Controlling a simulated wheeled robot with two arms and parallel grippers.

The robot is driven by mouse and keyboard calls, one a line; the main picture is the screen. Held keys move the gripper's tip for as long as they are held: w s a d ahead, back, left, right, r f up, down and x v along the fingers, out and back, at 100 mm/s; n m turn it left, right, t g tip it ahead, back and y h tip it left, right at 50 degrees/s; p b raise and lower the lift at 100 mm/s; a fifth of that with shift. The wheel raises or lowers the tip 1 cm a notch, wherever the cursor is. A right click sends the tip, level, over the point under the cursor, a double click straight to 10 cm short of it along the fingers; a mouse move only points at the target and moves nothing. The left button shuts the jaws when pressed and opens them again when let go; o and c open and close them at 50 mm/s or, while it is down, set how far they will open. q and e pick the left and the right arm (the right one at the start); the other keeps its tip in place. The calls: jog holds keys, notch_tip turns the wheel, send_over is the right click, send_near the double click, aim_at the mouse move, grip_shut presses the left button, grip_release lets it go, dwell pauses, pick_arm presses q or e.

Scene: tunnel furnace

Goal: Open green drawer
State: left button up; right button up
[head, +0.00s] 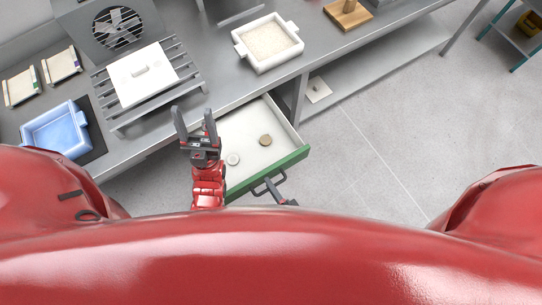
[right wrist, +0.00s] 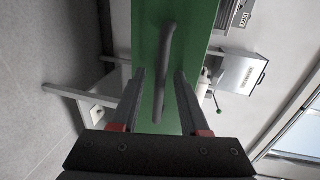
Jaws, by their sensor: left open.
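The green drawer (head: 282,165) stands pulled out from under the grey counter, its white inside showing. A brown disc (head: 265,140) and a pale disc (head: 233,159) lie in it. Its dark handle (head: 268,185) is on the green front, and also shows in the right wrist view (right wrist: 166,55). My right gripper (right wrist: 159,76) is open, with its fingers on either side of the handle and gaps showing between. Most of it is hidden in the head view. My left gripper (head: 194,118) is open and empty, over the drawer's left side near the counter edge.
The floor (head: 365,150) to the right of the drawer is clear.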

jog(key=b+v, duration=0.6)
jog(key=v, duration=1.1)
jog(key=shift+s, duration=0.15)
jog(key=shift+d+r, duration=0.1)
jog(key=shift+d, duration=0.05)
